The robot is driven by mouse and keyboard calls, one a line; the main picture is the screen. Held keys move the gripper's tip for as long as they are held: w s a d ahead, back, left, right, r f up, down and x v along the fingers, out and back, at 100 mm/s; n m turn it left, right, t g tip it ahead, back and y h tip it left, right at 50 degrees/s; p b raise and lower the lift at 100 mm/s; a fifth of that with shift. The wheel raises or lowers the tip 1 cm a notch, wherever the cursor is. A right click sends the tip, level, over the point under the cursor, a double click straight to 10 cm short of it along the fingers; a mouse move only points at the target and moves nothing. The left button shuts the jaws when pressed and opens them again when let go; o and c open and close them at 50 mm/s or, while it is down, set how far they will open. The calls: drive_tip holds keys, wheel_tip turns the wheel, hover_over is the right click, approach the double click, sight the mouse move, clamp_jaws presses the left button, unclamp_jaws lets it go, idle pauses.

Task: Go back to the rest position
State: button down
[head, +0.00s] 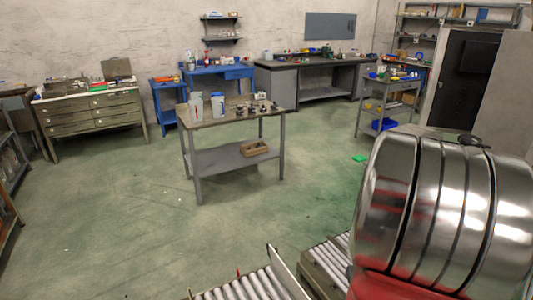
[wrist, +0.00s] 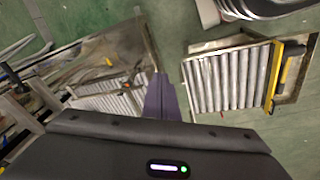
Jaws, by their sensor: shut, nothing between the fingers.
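My gripper (wrist: 160,97) shows in the wrist view as a narrow purple-grey pair of fingers, pressed together, above the wide dark wrist housing. It is shut and holds nothing. It hangs over the floor between two roller beds. The gripper itself does not show in the head view. No marker of a rest position shows.
A roller bed (wrist: 230,75) with a yellow side lies right of my gripper, another (wrist: 110,95) lies left. In the head view, rollers (head: 250,287) lie at the bottom. A grey table (head: 215,160) stands mid-room amid free green floor (head: 110,220). Benches line the walls.

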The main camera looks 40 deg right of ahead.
drive_tip(key=w+a+r+n+t, duration=0.1)
drive_tip(key=w+a+r+n, duration=0.1)
drive_tip(key=a+r, duration=0.5)
drive_tip(key=w+a+r+n+t+y, duration=0.1)
drive_tip(key=w+a+r, duration=0.3)
drive_tip(key=a, duration=1.4)
drive_tip(key=w+a+r+n+t+y, duration=0.1)
drive_tip(key=w+a+r+n+t, duration=0.1)
drive_tip(key=a+r, duration=0.8)
drive_tip(key=shift+w+a+r+n+t, duration=0.4)
drive_tip(key=shift+w+a+n, duration=0.4)
drive_tip(key=shift+w+a, duration=0.35)
drive_tip(key=shift+s, duration=0.15)
